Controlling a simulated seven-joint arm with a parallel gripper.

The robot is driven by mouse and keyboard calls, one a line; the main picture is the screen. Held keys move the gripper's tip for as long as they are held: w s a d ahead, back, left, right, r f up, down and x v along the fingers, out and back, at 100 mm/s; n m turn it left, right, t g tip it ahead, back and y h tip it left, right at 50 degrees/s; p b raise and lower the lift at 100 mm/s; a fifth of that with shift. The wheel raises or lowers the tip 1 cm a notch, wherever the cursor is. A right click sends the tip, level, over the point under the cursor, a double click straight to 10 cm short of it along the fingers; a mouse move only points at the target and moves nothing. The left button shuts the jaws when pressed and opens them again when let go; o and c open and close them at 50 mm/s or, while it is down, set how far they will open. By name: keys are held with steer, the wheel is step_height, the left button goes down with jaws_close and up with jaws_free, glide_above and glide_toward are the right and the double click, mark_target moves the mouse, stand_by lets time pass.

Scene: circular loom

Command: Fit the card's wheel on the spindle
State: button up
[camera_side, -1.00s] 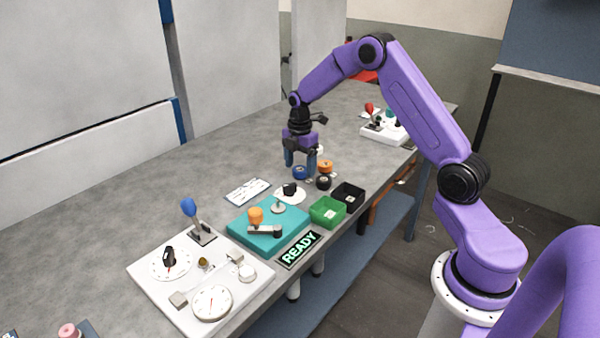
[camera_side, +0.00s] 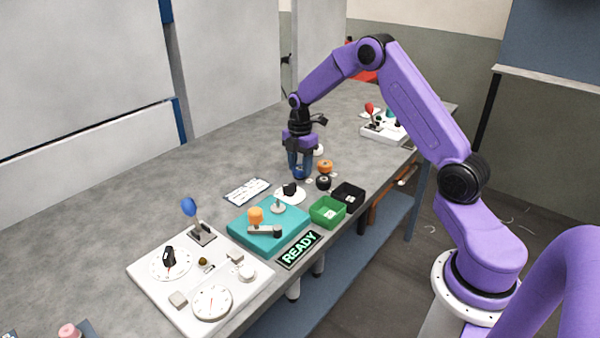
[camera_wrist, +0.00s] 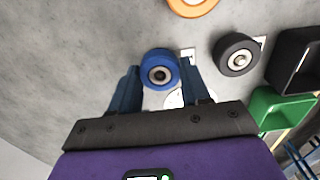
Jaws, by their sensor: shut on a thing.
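My gripper (camera_side: 300,170) is shut on the blue wheel (camera_side: 300,173), low at the table. In the wrist view the blue wheel (camera_wrist: 160,69) sits between the two fingers of my gripper (camera_wrist: 158,78). The orange wheel (camera_side: 325,167) and the black wheel (camera_side: 323,183) stand just to the right. The spindle (camera_side: 278,206) rises from the teal base (camera_side: 240,228), nearer the camera. A white card (camera_side: 247,191) with print lies left of the base; its print is too small to read.
A green bin (camera_side: 328,212) and a black bin (camera_side: 349,196) stand right of the teal base. A READY sign (camera_side: 299,249) is at the table's front edge. A white panel with dials (camera_side: 150,276) lies at the lower left. The table behind the card is clear.

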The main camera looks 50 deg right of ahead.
mark_target(300, 167)
steer(key=shift+r, duration=0.45)
steer(key=shift+r, duration=1.7)
steer(key=s+a+r+n, duration=0.3)
steer(key=s+a+r, duration=0.15)
steer(key=a, duration=0.45)
steer(key=s+a+r+n, duration=0.3)
steer(key=a+r, duration=0.2)
steer(key=a, duration=0.4)
steer(key=shift+f, duration=3.55)
steer(key=shift+f, duration=1.85)
